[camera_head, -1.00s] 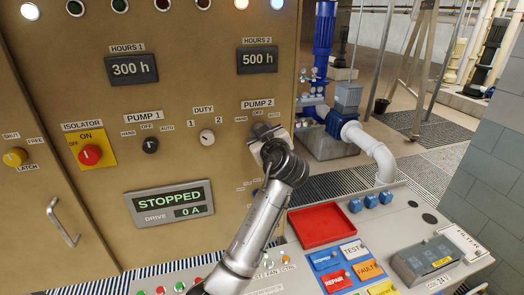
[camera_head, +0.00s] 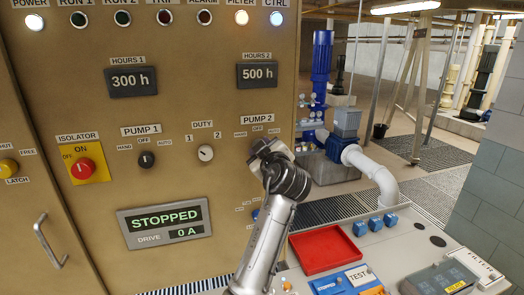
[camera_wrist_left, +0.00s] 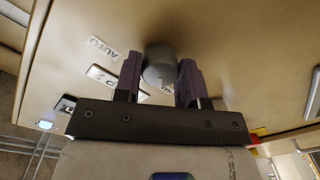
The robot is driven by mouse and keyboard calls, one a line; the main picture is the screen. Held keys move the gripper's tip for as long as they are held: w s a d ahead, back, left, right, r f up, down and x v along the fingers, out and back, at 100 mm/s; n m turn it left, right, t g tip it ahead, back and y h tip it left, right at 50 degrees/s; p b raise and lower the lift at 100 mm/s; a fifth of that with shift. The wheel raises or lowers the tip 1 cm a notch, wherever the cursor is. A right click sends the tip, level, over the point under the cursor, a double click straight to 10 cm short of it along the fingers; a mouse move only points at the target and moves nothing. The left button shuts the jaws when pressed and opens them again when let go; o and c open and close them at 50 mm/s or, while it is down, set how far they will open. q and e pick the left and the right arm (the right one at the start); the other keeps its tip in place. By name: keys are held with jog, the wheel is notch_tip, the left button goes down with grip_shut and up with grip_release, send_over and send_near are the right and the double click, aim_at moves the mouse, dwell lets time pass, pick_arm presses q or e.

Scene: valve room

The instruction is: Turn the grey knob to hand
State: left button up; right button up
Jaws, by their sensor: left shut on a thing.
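The grey knob (camera_wrist_left: 160,64) under the PUMP 2 label (camera_head: 257,119) is a round knob on the tan cabinet front. In the left wrist view it sits between the two dark fingers of my left gripper (camera_wrist_left: 160,78), which is shut on it. In the head view my left gripper (camera_head: 270,150) is against the cabinet at this spot and hides the knob. The AUTO label (camera_wrist_left: 98,48) shows in the wrist view. I cannot tell which way the knob points. My right gripper is not in view.
A dark PUMP 1 knob (camera_head: 147,160), a pale DUTY knob (camera_head: 205,153) and a red isolator knob (camera_head: 82,170) are to the left. A STOPPED display (camera_head: 165,221) is below. A red tray (camera_head: 325,250) and blue blocks (camera_head: 375,223) lie on the desk at the right.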

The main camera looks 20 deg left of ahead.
pick_arm(q)
jog(key=o, duration=0.9)
jog(key=shift+b+v, duration=1.45)
jog(key=shift+v, duration=5.45)
jog(key=shift+s+r, duration=0.1)
